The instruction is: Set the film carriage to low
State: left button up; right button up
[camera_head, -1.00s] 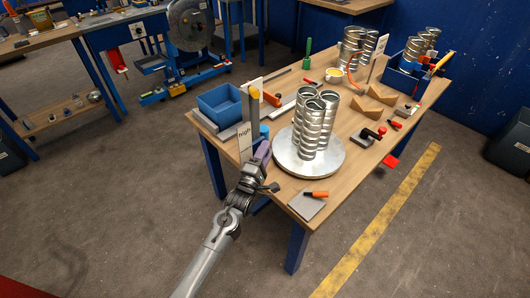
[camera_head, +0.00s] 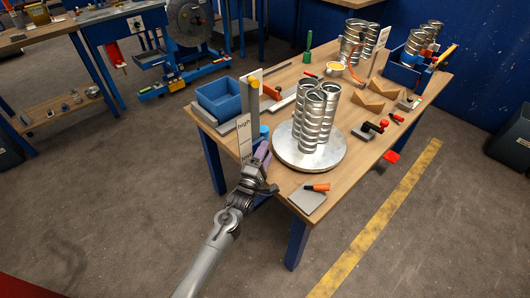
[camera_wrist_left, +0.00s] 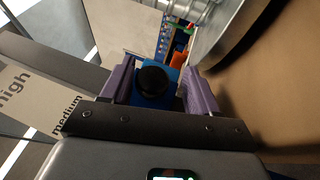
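A grey upright mast (camera_head: 253,112) with a yellow top stands at the table's near left corner. A pale label plate (camera_head: 243,136) reading "high" is beside it; the left wrist view shows "high" and "medium" on the plate (camera_wrist_left: 35,98). The film carriage seems to be the blue block (camera_wrist_left: 174,92) with a round black knob (camera_wrist_left: 152,80). My left gripper (camera_head: 263,154) is at the mast, below the word "high". In the left wrist view its purple fingers (camera_wrist_left: 158,88) flank the block and appear to touch both sides. "Low" is not visible. My right gripper is not in view.
A round metal turntable (camera_head: 308,152) carrying shiny spiral ducts (camera_head: 318,115) is close to the right of my left gripper. A blue bin (camera_head: 220,98) lies behind it. A grey pad with an orange-handled tool (camera_head: 316,187) is at the near edge. Open floor lies left.

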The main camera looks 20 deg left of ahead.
pick_arm(q)
jog(key=shift+r, duration=0.15)
jog(key=shift+s, duration=0.15)
jog(key=shift+s, duration=0.2)
jog(key=p+v, duration=0.3)
jog(key=v, duration=0.7)
jog(key=shift+f+p, duration=0.2)
jog(key=shift+p, duration=0.15)
jog(key=shift+s, duration=0.15)
